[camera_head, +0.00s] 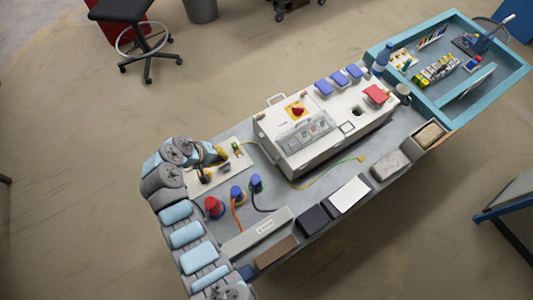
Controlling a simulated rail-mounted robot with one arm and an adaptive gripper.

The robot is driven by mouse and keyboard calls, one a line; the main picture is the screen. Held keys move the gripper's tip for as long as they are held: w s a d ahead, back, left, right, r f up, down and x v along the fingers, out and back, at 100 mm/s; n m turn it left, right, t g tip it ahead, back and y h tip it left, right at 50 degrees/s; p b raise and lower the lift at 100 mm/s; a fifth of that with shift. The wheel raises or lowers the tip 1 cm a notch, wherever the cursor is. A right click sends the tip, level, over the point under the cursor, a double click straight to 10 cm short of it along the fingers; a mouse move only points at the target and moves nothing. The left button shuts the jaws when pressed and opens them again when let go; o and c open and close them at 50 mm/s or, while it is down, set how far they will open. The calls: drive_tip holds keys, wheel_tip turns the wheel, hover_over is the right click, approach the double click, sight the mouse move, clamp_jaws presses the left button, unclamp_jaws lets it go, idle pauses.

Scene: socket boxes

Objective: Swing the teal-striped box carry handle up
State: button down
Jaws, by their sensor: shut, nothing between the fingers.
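A white socket box (290,150) stands in the middle of the bench, with a red-and-yellow switch and a clear flap on it. A pale loop handle (276,98) shows at its back left edge. I cannot make out a teal stripe on it, nor how far the handle is swung. My arm comes in from the lower left, and my gripper (206,174) is shut and empty over a beige panel left of the box, apart from the handle. Its fingertips are small and partly hidden by my arm.
Red and blue plugs (214,207) with cables stand in front of the panel. A yellow-green cable (325,178) runs along the box front. Blue lids (339,79) and a red lid (376,94) top its right part. A teal tray (455,115) holds tools at the far right.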

drive_tip(key=shift+r, duration=0.15)
drive_tip(key=p+v, duration=0.4)
drive_tip(key=v, duration=0.3)
drive_tip(key=shift+a+r, duration=0.2)
drive_tip(key=shift+a, duration=0.1)
idle(1.5)
drive_tip(key=shift+s+r, duration=0.1)
drive_tip(key=shift+s, duration=0.05)
drive_tip(key=v, duration=0.7)
drive_tip(key=shift+a+r, duration=0.25)
drive_tip(key=shift+r, duration=0.05)
idle(1.7)
drive_tip(key=shift+s, duration=0.15)
drive_tip(key=shift+v, duration=2.85)
